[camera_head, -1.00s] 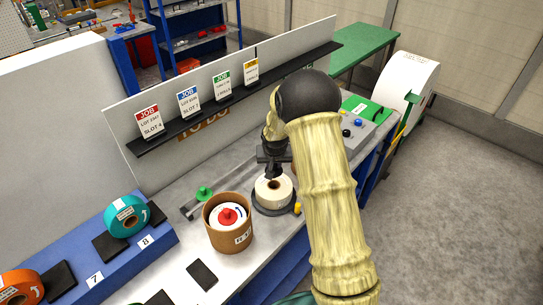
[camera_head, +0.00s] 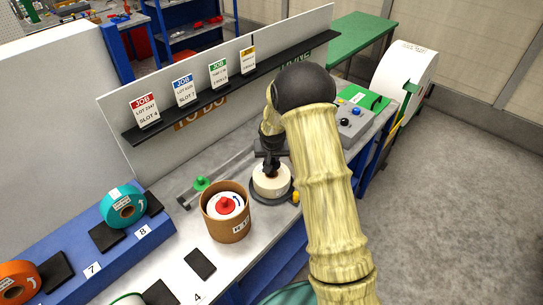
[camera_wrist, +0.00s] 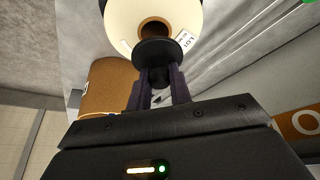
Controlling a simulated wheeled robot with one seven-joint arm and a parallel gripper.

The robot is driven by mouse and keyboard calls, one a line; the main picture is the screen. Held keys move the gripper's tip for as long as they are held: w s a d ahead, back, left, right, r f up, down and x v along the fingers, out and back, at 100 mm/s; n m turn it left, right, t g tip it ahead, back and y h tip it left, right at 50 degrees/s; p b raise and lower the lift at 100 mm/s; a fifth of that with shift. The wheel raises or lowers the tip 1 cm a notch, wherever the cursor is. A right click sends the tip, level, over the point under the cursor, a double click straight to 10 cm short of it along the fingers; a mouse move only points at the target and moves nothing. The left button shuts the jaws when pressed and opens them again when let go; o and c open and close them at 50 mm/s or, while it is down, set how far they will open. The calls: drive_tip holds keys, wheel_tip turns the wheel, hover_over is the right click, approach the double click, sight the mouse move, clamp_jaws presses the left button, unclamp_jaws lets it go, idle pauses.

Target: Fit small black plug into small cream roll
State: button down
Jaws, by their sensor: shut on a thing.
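The small cream roll (camera_head: 268,187) lies flat on a dark round base (camera_head: 284,197) on the bench. In the wrist view the cream roll (camera_wrist: 185,15) shows its brown core hole and a small label. My gripper (camera_head: 270,164) is just above the roll. In the wrist view my gripper (camera_wrist: 158,80) is shut on the small black plug (camera_wrist: 156,52), whose wide dark flange shows in front of the fingers. The plug overlaps the edge of the hole in that view. Whether its tip is inside the hole cannot be told.
A brown tub (camera_head: 227,230) holding a white roll with a red plug (camera_head: 226,204) stands just left of the roll. A green plug (camera_head: 201,184) sits on a rail behind it. A blue rack with teal roll (camera_head: 123,209) is at left. Job cards stand on a black ledge behind.

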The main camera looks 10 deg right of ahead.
sight(272, 164)
drive_tip(key=shift+f, duration=0.45)
drive_tip(key=shift+f+b, duration=0.25)
drive_tip(key=shift+b, duration=0.1)
drive_tip(key=shift+f+b, duration=0.7)
drive_tip(key=shift+f, duration=0.2)
drive_tip(key=shift+f+b, duration=0.6)
drive_tip(key=shift+f, duration=0.1)
idle(0.8)
drive_tip(key=c, duration=1.2)
unclamp_jaws()
drive_tip(key=shift+r, duration=0.1)
